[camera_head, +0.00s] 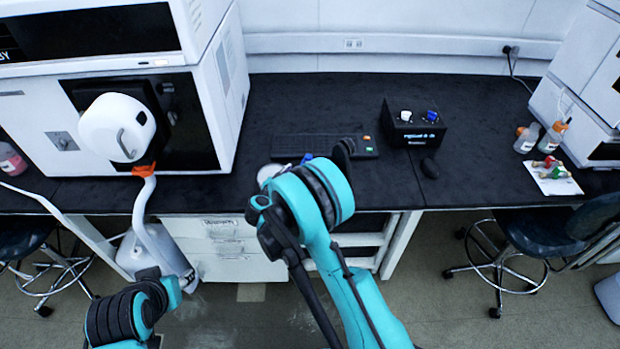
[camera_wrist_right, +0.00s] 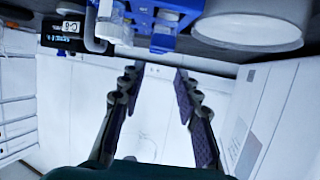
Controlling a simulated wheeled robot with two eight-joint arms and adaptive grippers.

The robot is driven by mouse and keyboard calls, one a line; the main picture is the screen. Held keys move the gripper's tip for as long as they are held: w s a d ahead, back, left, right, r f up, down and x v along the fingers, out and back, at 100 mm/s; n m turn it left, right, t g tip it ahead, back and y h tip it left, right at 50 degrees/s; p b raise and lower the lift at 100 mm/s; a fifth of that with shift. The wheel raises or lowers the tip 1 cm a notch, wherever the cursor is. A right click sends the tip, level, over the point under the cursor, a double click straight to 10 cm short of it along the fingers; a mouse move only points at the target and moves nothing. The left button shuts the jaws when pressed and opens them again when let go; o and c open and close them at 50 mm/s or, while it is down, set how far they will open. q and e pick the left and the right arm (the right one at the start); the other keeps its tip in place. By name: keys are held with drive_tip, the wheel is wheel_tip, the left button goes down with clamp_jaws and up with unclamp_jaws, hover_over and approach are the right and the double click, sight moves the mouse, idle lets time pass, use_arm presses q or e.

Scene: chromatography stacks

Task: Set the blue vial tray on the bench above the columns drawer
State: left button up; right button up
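In the right wrist view my right gripper (camera_wrist_right: 155,75) has its two purple-padded fingers spread, with a pale surface showing between them. A blue object (camera_wrist_right: 165,42) with clear and white parts lies at the top, beyond the fingertips; I cannot tell whether it is the vial tray. In the head view my right arm reaches over the bench (camera_head: 330,100) edge and hides its own gripper. A small blue patch (camera_head: 307,158) shows beside it, too little to identify. White drawers (camera_head: 222,228) sit under the bench, the top one with an unreadable label. My left gripper is out of view; only its arm shows, lower left.
A large white instrument (camera_head: 215,90) stands left; bottles (camera_head: 553,137) stand right. A stool (camera_head: 540,232) is at right. Bare bench lies behind the keyboard.

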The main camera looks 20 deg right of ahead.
drive_tip(key=shift+s+f, duration=0.2)
drive_tip(key=shift+f, duration=0.55)
drive_tip(key=shift+w+d+f+g, duration=0.1)
drive_tip(key=shift+d+f+g, duration=0.1)
drive_tip(key=shift+f+g, duration=0.15)
drive_tip(key=b+x, duration=0.3)
drive_tip(key=x, duration=0.4)
drive_tip(key=shift+w+d+r, duration=0.15)
drive_tip(key=shift+w, duration=0.05)
drive_tip(key=shift+r, duration=0.1)
drive_tip(key=shift+c, duration=0.9)
clamp_jaws()
